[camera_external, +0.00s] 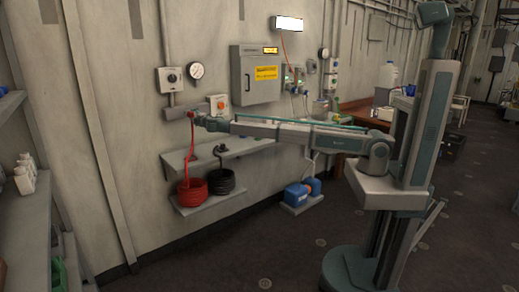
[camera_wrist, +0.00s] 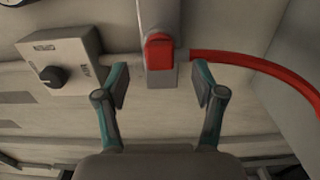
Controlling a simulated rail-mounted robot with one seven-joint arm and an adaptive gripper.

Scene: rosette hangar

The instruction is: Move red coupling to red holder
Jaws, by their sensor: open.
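The red coupling (camera_external: 191,114) is at the wall by a grey bracket, with a red hose hanging from it. In the wrist view a red block (camera_wrist: 159,52), which looks like the coupling, sits at the end of a grey bar, and the red hose (camera_wrist: 250,64) curves away right. My gripper (camera_wrist: 159,84) is open, its two fingers spread on either side of the line to the red block, with nothing between them. In the external view my gripper (camera_external: 200,119) is right beside the coupling. I cannot make out a separate red holder.
A dial box (camera_wrist: 62,62) is left of the fingers in the wrist view. Below my arm, a wall shelf (camera_external: 235,149) and a lower shelf (camera_external: 215,204) jut out. The lower one bears a red hose coil (camera_external: 193,191) and a black coil (camera_external: 221,181). A cabinet (camera_external: 257,73) hangs above.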

